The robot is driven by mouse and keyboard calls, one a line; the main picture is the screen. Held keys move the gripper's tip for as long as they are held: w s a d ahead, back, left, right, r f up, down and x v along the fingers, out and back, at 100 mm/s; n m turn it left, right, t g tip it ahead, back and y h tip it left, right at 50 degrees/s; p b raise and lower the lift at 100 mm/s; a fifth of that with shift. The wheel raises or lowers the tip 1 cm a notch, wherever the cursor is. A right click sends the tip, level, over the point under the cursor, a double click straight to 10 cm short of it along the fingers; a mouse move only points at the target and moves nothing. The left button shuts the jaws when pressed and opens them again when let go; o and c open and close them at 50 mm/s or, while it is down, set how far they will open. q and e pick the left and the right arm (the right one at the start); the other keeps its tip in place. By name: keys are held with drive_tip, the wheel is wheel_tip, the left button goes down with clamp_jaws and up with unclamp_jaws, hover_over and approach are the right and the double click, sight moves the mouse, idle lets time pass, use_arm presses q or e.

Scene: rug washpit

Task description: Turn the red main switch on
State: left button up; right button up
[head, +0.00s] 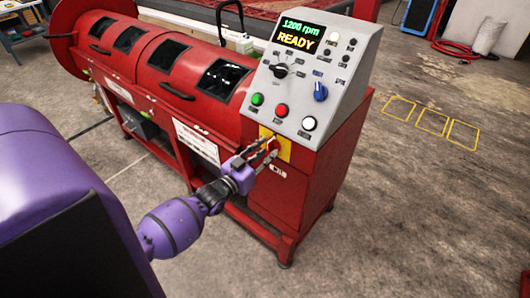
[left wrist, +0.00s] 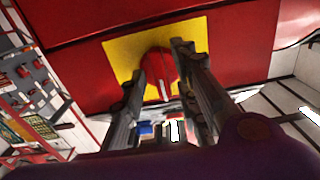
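The red main switch (head: 272,146) is a rotary knob on a yellow plate (head: 284,151), low on the front of the machine's control box. In the left wrist view the knob (left wrist: 158,68) stands before the yellow plate (left wrist: 118,50), with a pale mark near its lower edge. My left gripper (head: 267,148) is at the switch. In the left wrist view its fingers (left wrist: 158,66) lie on both sides of the knob, with no clear gap, and look shut on it. They hide parts of the knob's sides. My right gripper is not in view.
The red drum machine (head: 150,60) extends left. The floor to the right, with yellow outlines (head: 432,122), is clear.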

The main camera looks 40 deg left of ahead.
use_arm(q)
drive_tip(key=s+a, duration=0.1)
drive_tip(key=s, duration=1.1)
idle(0.5)
